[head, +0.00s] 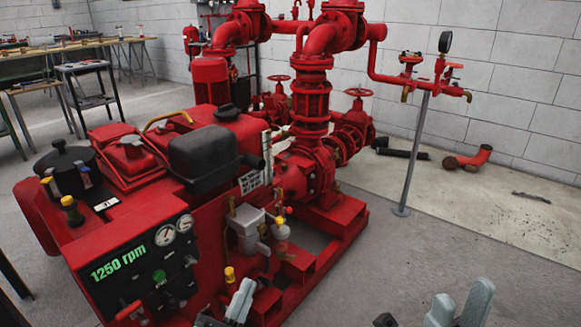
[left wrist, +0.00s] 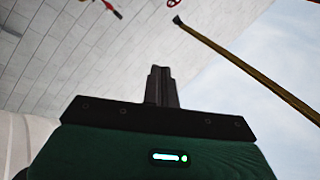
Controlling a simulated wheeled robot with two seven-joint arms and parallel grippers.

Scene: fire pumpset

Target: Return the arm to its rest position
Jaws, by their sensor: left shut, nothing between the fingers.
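My left gripper (head: 240,302) shows at the bottom edge of the head view, in front of the red pumpset's lower frame. In the left wrist view its dark fingers (left wrist: 162,85) are together with nothing between them. My right gripper (head: 459,306) shows only in part as light grey pieces at the bottom right edge of the head view. Its fingertips are not clear. The red pumpset (head: 130,185) fills the left and middle. Its control panel (head: 150,262) reads 1250 rpm.
A pressure gauge (head: 445,42) and red valves stand on a grey post (head: 413,150) at the right. Pipe pieces (head: 468,158) lie by the wall. A workbench (head: 60,55) stands back left. The right floor is mostly clear.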

